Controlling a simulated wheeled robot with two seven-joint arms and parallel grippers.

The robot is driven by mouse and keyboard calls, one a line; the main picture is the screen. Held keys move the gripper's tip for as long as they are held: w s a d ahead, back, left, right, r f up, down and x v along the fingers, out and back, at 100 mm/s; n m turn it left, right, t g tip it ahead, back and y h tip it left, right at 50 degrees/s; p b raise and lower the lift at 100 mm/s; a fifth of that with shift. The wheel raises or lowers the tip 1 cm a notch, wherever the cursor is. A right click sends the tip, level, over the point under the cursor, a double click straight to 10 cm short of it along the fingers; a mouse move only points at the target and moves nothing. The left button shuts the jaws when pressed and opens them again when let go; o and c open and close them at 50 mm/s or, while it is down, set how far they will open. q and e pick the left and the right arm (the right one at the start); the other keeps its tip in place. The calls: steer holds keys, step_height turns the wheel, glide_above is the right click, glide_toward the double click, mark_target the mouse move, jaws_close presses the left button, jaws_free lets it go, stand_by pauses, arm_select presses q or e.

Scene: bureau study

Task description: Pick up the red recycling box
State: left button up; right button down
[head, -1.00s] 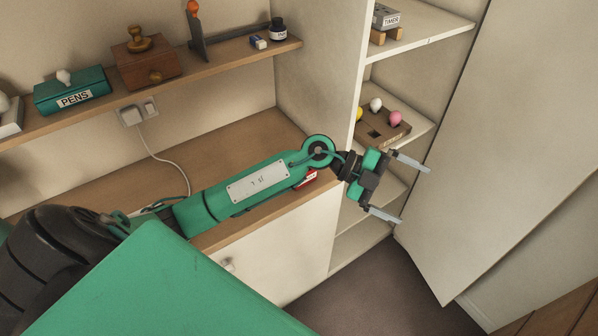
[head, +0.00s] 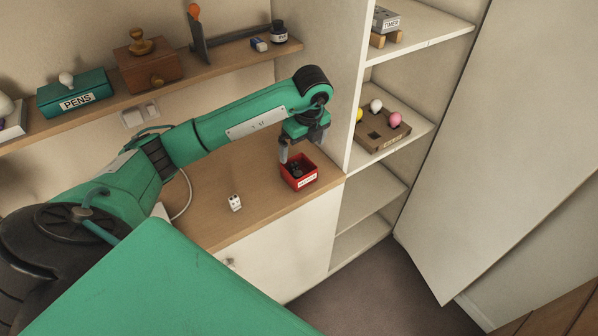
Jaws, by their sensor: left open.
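The red recycling box (head: 305,184) stands upright on the wooden counter, near its right end. It is a small open-topped box with a white label on its front and dark items inside. My left gripper (head: 301,151) points down directly above the box with its jaws open. One grey finger shows at the box's left back edge; the other is hard to make out. I cannot tell whether the fingers touch the box. My right gripper is not in view.
A small white block with dark spots (head: 235,203) lies left of the box on the counter. A shelf above holds a green PENS box (head: 76,94), a wooden box (head: 149,68) and an ink bottle (head: 278,33). Open shelves on the right hold a brown tray (head: 383,138).

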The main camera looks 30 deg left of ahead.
arm_select(q)
steer(key=f, duration=0.3)
steer(key=f+p, duration=0.1)
steer(key=f, duration=0.1)
steer(key=shift+w+a, duration=0.1)
steer(key=shift+a, duration=0.25)
steer(key=shift+a+f+p, duration=0.1)
steer(key=shift+f+p, duration=0.3)
steer(key=shift+p, duration=0.1)
steer(key=f+p, duration=0.2)
steer(key=f, duration=0.1)
steer(key=shift+w+a+f, duration=0.1)
steer(key=shift+w+a, duration=0.05)
steer(key=shift+a, duration=0.2)
steer(key=shift+w+f, duration=0.1)
steer(key=shift+f, duration=0.5)
steer(key=c, duration=1.1)
steer(key=shift+r, duration=0.1)
steer(key=shift+a+r, duration=0.1)
steer(key=shift+r, duration=0.4)
steer(key=shift+r+b, duration=2.55)
steer(key=shift+r, duration=6.9)
